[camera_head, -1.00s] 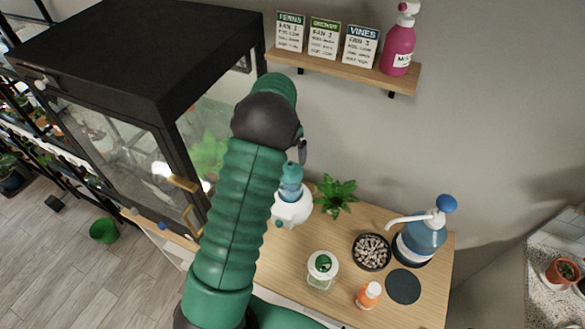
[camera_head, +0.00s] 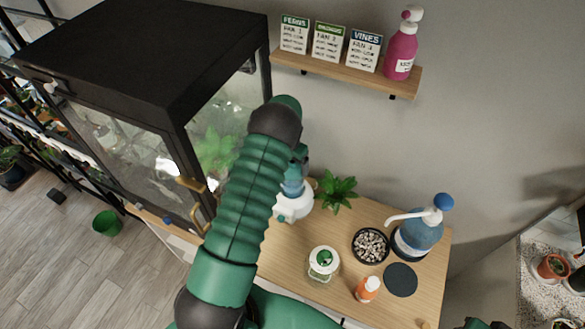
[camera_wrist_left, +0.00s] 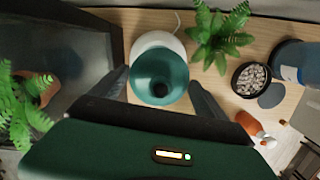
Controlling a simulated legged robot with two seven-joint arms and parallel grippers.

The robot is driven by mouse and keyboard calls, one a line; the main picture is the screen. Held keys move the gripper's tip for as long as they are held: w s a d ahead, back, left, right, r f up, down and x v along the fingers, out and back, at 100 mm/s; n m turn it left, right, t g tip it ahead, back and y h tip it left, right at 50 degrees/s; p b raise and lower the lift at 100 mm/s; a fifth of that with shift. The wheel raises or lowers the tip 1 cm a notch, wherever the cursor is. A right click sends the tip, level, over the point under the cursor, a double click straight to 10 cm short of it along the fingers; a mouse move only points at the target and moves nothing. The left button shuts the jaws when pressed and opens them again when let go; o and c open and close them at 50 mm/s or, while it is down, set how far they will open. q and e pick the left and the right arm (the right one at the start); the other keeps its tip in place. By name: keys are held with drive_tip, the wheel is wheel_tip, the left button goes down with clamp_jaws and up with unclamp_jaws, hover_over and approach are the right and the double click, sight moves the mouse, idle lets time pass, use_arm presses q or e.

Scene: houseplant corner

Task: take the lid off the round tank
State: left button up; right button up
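The round tank (camera_head: 293,207) is a white rounded body on the wooden table, with a teal-blue top (camera_head: 292,186). My left arm covers part of it in the head view. In the left wrist view the white body (camera_wrist_left: 147,42) shows behind the round teal top (camera_wrist_left: 174,67), which has a dark round opening or recess. I cannot tell where the lid's edge lies. My left gripper (camera_wrist_left: 160,82) is open, with one finger on each side of the teal top. Contact cannot be made out. My right gripper is not clearly in view.
A leafy plant (camera_head: 336,191) stands close right of the tank. A glass cabinet (camera_head: 190,115) stands to the left. A pebble bowl (camera_head: 370,246), pump bottle (camera_head: 420,232), small jar (camera_head: 323,263), orange bottle (camera_head: 367,289) and dark round mat (camera_head: 401,280) share the table.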

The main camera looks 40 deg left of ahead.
use_arm(q)
drive_tip(key=shift+a, duration=0.15)
drive_tip(key=shift+c, duration=1.2)
drive_tip(key=c, duration=0.5)
drive_tip(key=shift+o, duration=0.2)
drive_tip(key=shift+d, duration=0.2)
